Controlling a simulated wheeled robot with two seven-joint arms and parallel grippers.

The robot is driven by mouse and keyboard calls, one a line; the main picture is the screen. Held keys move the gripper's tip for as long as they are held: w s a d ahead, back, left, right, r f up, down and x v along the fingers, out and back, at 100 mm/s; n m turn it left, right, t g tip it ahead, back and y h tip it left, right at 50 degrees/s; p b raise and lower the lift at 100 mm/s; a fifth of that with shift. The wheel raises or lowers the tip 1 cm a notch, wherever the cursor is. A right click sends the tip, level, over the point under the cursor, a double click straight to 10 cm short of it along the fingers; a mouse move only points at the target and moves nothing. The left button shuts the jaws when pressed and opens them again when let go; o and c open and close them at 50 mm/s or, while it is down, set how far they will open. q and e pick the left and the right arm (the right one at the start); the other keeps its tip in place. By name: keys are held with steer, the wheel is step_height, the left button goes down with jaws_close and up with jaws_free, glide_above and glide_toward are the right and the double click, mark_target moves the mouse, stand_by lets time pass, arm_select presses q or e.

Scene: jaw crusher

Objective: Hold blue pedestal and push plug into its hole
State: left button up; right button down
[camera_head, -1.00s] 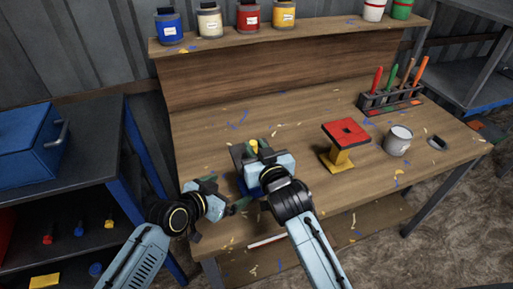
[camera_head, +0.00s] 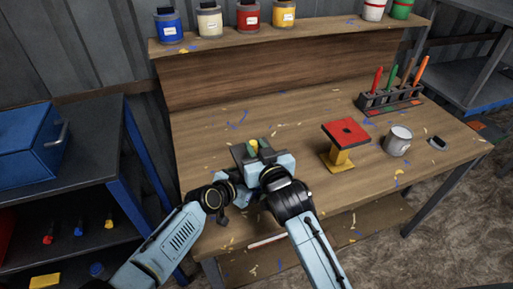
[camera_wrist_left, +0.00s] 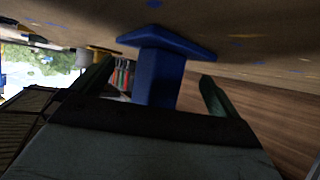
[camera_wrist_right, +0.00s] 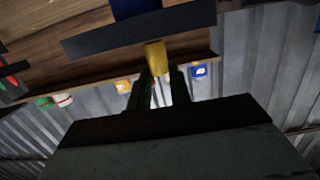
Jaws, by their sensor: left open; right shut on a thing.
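The blue pedestal (camera_wrist_left: 157,78) stands on the table, its wide blue base and stem plain in the left wrist view. Its dark top plate (camera_head: 239,153) shows in the head view; the stem is hidden there behind my grippers. My left gripper (camera_wrist_left: 157,72) is open, with one finger on each side of the stem and gaps visible. My right gripper (camera_wrist_right: 160,71) is shut on the yellow plug (camera_wrist_right: 155,56), which also shows in the head view (camera_head: 254,144). The plug's end meets the dark plate in the right wrist view; I cannot tell whether it is inside the hole.
A red-topped yellow pedestal (camera_head: 345,133), a grey-white can (camera_head: 398,141) and a tool rack (camera_head: 390,104) stand to the right on the table (camera_head: 300,160). Paint cans, one blue (camera_head: 170,27), line the back shelf. My two arms are close together at the table's front.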

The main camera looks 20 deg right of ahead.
arm_select(q)
steer(key=shift+w+d+f, duration=0.15)
steer(key=shift+w+d, duration=0.05)
steer(key=shift+d, duration=0.05)
steer(key=c, duration=1.3)
stand_by(1.4)
